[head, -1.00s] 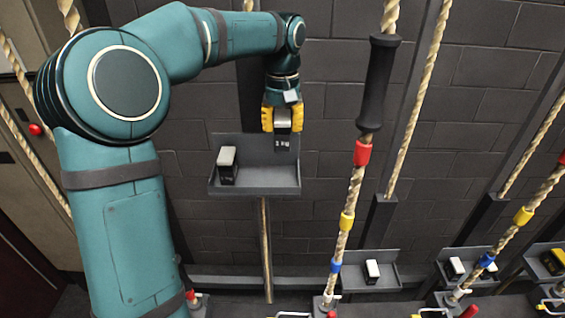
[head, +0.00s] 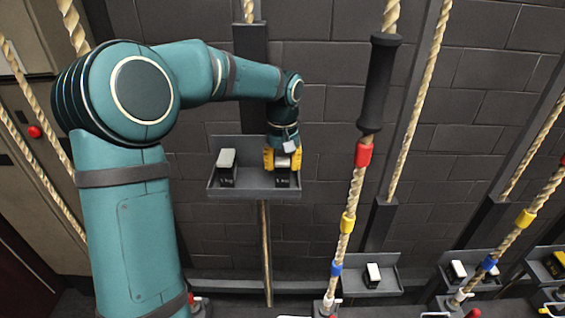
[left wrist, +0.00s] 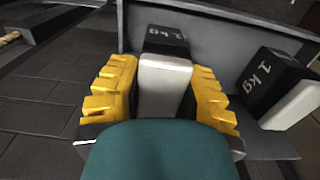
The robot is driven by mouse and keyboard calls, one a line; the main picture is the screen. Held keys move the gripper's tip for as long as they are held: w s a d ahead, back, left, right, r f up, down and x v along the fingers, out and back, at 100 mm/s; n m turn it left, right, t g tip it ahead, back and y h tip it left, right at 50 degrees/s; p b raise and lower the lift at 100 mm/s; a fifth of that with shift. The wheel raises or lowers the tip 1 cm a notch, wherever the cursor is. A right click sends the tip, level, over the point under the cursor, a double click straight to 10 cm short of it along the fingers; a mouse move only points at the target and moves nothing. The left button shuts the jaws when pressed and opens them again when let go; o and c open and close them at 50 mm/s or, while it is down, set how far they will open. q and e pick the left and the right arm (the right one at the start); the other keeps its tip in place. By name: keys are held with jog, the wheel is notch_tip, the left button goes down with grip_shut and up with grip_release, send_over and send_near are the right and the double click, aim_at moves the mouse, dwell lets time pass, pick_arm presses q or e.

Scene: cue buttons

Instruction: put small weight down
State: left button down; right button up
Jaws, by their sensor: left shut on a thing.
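My left gripper (head: 283,160) has yellow fingers and reaches down to the wall tray (head: 255,191). In the left wrist view the weight (left wrist: 165,85) sits between the yellow fingers (left wrist: 165,95). It is low over the tray floor; I cannot tell if it touches. A second, similar 1 kg weight (head: 227,168) stands on the tray's left part; it also shows at right in the left wrist view (left wrist: 270,85). My right gripper is not in view.
A rope with a black grip (head: 379,85) and red, yellow and blue bands hangs right of the tray. More small trays with weights, such as one tray (head: 385,289), line the lower right. A brick wall stands behind.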

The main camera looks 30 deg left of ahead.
aim_at(282, 156)
pick_arm(q)
jog(key=c, duration=0.7)
grip_release()
jog(key=shift+f, duration=0.1)
notch_tip(282, 156, up, 12)
jog(key=shift+r+p, duration=0.15)
jog(key=shift+p, duration=0.35)
